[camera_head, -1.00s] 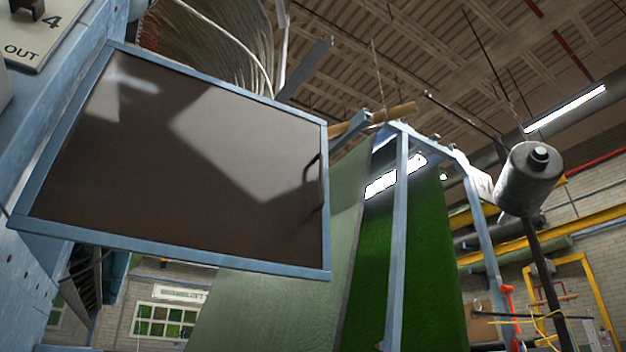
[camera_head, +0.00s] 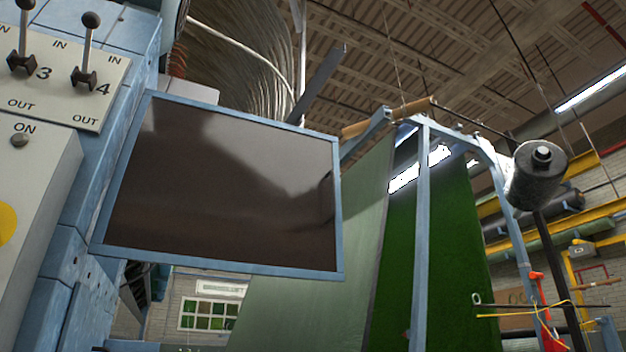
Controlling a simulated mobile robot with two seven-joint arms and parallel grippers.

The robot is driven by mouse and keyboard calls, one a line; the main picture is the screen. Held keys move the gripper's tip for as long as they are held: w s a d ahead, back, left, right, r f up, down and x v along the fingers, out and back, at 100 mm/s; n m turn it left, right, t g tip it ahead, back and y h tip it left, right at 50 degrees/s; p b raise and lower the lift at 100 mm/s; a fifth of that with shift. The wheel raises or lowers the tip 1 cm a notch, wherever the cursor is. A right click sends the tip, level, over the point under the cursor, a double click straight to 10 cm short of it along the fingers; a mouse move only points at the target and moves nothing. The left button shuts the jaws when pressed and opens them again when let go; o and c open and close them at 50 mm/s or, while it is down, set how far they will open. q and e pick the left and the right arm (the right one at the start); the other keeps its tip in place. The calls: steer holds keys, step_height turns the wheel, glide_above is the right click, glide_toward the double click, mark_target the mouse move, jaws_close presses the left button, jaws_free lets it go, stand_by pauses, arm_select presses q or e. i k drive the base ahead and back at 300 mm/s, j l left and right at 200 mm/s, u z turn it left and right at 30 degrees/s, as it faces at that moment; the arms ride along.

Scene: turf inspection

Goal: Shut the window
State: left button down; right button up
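The window (camera_head: 225,190) is a dark, glossy pane in a light blue metal frame, left of centre in the head view. Its left edge meets the blue machine body (camera_head: 72,255), and its free right edge stands out from the machine, so it appears swung open. A dark handle shows faintly near the pane's right edge. Reflections lie across the pane. Neither of my grippers is in the view.
A control panel (camera_head: 60,62) with levers is at the upper left, above a grey box with a yellow disc. A blue post frame (camera_head: 421,230) and hanging green turf (camera_head: 455,250) stand to the right. A dark cylinder (camera_head: 537,175) is at the right.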

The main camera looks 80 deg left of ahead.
mark_target(214, 186)
steer(key=u, duration=1.3)
